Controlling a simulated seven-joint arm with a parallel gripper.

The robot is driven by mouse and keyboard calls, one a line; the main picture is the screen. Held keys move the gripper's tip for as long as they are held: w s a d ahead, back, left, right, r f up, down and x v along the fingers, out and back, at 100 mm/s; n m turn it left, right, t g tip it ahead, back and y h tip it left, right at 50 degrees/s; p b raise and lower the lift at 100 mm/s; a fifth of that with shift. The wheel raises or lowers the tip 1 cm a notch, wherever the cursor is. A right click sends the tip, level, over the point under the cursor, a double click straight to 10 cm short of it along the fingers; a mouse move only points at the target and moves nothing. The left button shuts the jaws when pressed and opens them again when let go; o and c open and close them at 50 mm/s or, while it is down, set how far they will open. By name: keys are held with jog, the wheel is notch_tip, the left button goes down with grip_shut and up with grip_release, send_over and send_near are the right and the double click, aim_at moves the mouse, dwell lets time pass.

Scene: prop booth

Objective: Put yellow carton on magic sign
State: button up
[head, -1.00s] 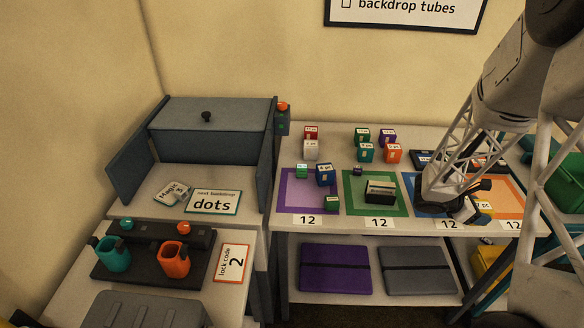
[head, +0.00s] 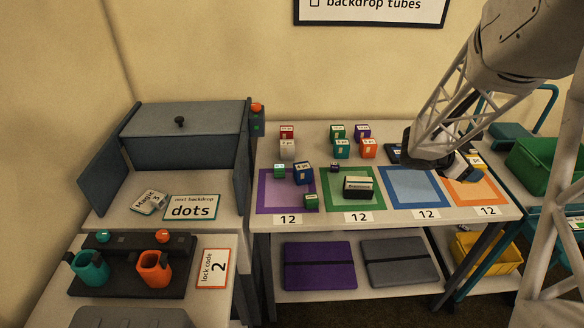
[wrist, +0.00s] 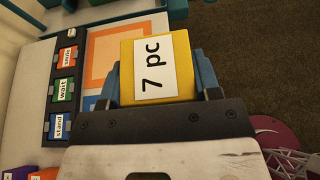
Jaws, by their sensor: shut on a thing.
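The yellow carton (wrist: 183,82), labelled "7 pc", is between the two blue fingers of my gripper (wrist: 158,72) in the wrist view. The gripper is shut on it. In the head view my gripper (head: 468,168) is above the right part of the table, over the blue and orange squares; the arm hides most of the carton there. The magic sign (head: 149,202) is a small tilted card reading "Magic 3" on the left shelf, far to the left of my gripper.
The "dots" sign (head: 192,207) lies right beside the magic sign. A grey box (head: 185,150) stands behind them, with upright panels at both sides.

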jog(key=w+a+r+n+t, duration=0.1)
jog(key=w+a+n+t, duration=0.1)
jog(key=w+a, duration=0.65)
jog(key=w+a+r+n+t, duration=0.1)
jog(key=w+a+n+t, duration=0.1)
jog(key=w+a, duration=0.65)
jog(key=w+a+n+t+y, duration=0.1)
jog(key=w+a+n+t, duration=0.1)
jog(key=a, duration=1.2)
jog(key=w+a+n+t+y, duration=0.1)
jog(key=w+a+t+y, duration=0.1)
jog(key=a, duration=1.2)
jog(key=n+t+y, duration=0.4)
jog(key=n+y, duration=0.1)
jog(key=n, duration=0.2)
send_over(155, 196)
notch_tip(155, 196, down, 5)
jog(key=shift+a+f, duration=0.1)
jog(key=shift+f, duration=0.3)
jog(key=shift+m, duration=0.3)
jog(key=shift+w+f, duration=0.1)
jog(key=shift+f, duration=3)
